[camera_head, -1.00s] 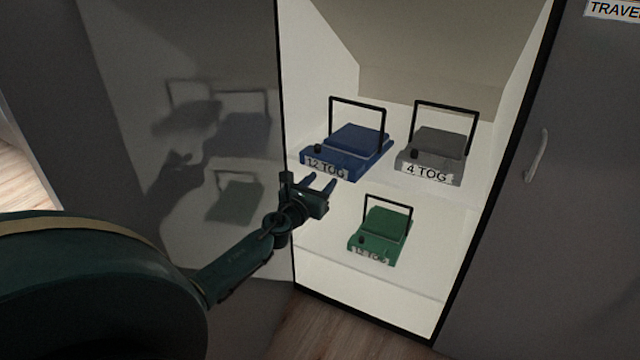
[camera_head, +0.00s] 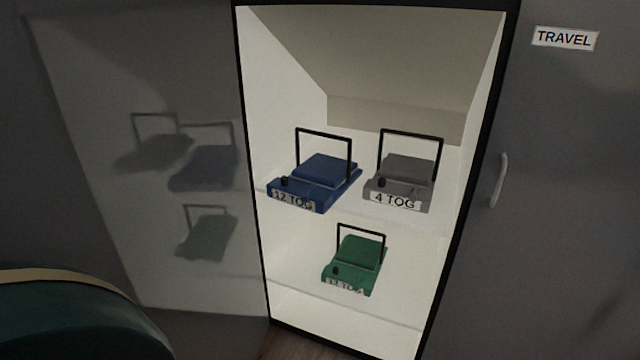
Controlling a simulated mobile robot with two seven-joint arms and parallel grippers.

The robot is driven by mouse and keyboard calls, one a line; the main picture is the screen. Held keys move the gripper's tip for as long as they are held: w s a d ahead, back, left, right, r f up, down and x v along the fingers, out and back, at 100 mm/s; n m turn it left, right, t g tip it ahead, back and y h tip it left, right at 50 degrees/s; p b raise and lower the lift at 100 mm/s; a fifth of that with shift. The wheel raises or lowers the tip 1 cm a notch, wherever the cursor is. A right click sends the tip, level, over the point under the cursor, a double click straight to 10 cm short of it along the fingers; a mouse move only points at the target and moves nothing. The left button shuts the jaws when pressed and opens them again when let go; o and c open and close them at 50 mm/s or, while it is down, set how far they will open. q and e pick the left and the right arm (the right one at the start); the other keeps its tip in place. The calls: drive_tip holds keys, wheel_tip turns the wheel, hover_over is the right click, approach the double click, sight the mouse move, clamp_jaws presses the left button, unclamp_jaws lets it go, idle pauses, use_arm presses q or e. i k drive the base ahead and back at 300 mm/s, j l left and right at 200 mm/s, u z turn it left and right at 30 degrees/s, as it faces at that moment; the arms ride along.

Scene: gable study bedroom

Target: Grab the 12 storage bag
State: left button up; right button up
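A blue storage bag (camera_head: 318,180) labelled "12 TOG" stands on the upper shelf of the open cupboard, at its left side. Its black handle stands upright above it. A grey bag (camera_head: 402,182) labelled "4 TOG" stands to its right on the same shelf. A green bag (camera_head: 356,262) stands on the lower shelf; its label is too dim to read surely.
The cupboard's open door (camera_head: 130,170) at the left carries reflections of the bags. A closed grey door (camera_head: 560,200) with a pale handle (camera_head: 498,180) and a "TRAVEL" label (camera_head: 565,38) stands at the right. The space before the shelves is clear.

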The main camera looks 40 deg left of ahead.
sight(289, 189)
drive_tip(key=i+l+u, duration=0.15)
drive_tip(key=i+l, duration=0.2)
drive_tip(key=i, duration=0.15)
drive_tip(key=i+l+u, duration=0.15)
drive_tip(key=i+l, duration=0.2)
drive_tip(key=i+j+u, duration=0.15)
drive_tip(key=u, duration=0.3)
drive_tip(key=i+j+u, duration=0.15)
drive_tip(key=u, duration=0.3)
drive_tip(key=i+u, duration=0.2)
drive_tip(key=u, duration=0.25)
